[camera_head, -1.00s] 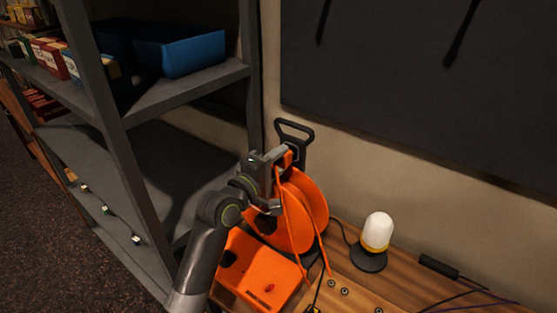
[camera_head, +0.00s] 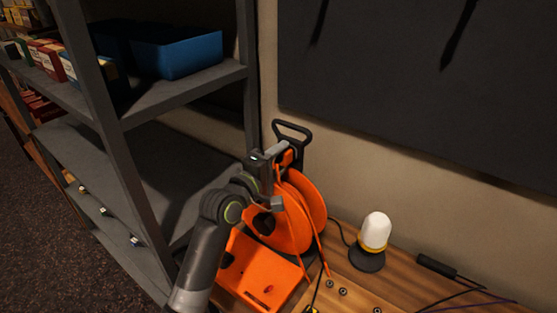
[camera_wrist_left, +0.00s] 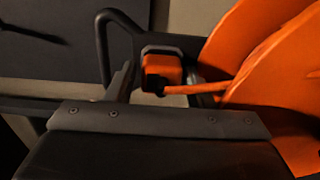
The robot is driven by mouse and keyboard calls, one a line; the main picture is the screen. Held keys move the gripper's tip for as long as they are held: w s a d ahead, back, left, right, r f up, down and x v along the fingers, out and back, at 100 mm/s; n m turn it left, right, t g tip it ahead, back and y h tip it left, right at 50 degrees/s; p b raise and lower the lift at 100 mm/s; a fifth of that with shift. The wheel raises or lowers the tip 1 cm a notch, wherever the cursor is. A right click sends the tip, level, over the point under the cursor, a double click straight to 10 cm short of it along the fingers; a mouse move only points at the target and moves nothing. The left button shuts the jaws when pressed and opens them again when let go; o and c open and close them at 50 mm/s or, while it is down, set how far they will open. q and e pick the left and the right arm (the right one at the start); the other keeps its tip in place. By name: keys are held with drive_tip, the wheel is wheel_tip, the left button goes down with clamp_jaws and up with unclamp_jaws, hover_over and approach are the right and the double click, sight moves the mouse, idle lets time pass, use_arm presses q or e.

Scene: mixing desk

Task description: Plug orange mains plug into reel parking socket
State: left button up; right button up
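The orange mains plug (camera_wrist_left: 160,70) sits against a dark square housing, which I take to be the parking socket (camera_wrist_left: 163,50), beside the reel's black handle. I cannot tell how deep it is seated. It also shows in the head view (camera_head: 289,158). An orange cable (camera_wrist_left: 200,88) runs from it across the orange cable reel (camera_head: 312,205). My left gripper (camera_head: 277,178) is open at the reel's left side, its fingers apart. One finger (camera_wrist_left: 122,82) shows left of the plug, with a gap between them. My right gripper is out of view.
An orange case (camera_head: 262,272) lies in front of the reel on the wooden desk (camera_head: 395,275). A white and yellow lamp (camera_head: 375,235) stands right of the reel. A grey shelf rack (camera_head: 180,100) with a blue bin (camera_head: 178,50) rises at left.

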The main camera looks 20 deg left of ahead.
use_arm(q)
drive_tip(key=shift+o, duration=0.9)
drive_tip(key=shift+f, duration=0.15)
drive_tip(key=shift+f, duration=0.1)
drive_tip(key=shift+s, duration=0.1)
drive_tip(key=shift+s+a+f, duration=0.1)
drive_tip(key=shift+s, duration=0.1)
drive_tip(key=b+v, duration=0.2)
drive_tip(key=v, duration=1.5)
drive_tip(key=shift+r, duration=0.45)
drive_tip(key=shift+w, duration=0.1)
